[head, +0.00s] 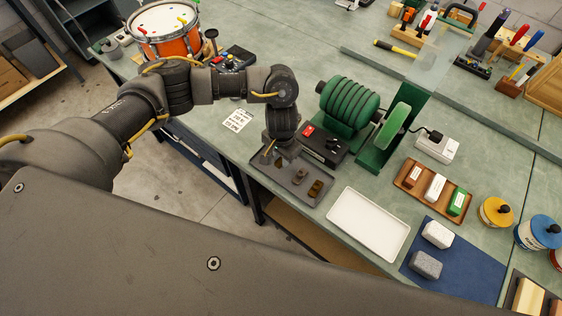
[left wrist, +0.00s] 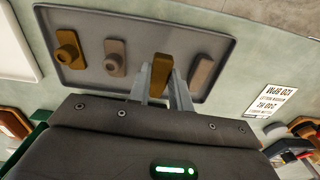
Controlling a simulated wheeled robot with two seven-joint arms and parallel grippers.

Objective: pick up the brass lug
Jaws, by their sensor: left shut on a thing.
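The brass lug (left wrist: 162,72) is a golden-brown piece in the left wrist view, standing between the two fingers of my left gripper (left wrist: 162,84). The gripper is shut on it. The lug is over the dark grey tray (left wrist: 210,44); I cannot tell whether it still touches the tray. In the head view my left gripper (head: 274,156) points down at the left part of the tray (head: 287,190) and mostly hides the lug. My right gripper is not in view.
A green motor machine (head: 350,105) stands behind the tray. An empty white tray (head: 368,222) is to the right.

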